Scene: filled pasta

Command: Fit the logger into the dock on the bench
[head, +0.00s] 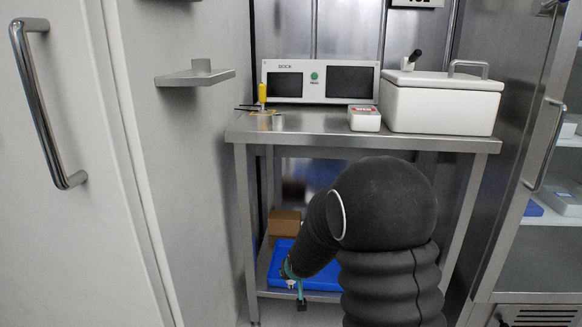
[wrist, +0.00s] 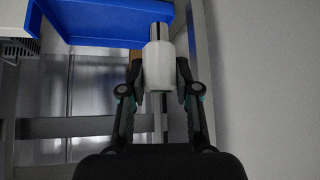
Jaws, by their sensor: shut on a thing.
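My gripper (head: 293,284) is low down beside the blue tray, under the bench top. In the wrist view, my gripper (wrist: 160,75) is shut on a white cylinder (wrist: 158,62) with a shiny dark end pointing away from me. The frames do not make plain whether this is the logger. The dock (head: 319,83) appears to be the grey unit at the back of the bench (head: 310,122), with two dark panels and a green round spot between them. Its lettering is small. The bench top is well above my gripper.
A white box with a red label (head: 364,119) and a white lidded container (head: 441,104) stand on the bench at right. A yellow-handled tool (head: 262,93) is at left. The blue tray (wrist: 110,30) and a cardboard box (head: 284,222) are on the lower shelf. The front middle of the bench is clear.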

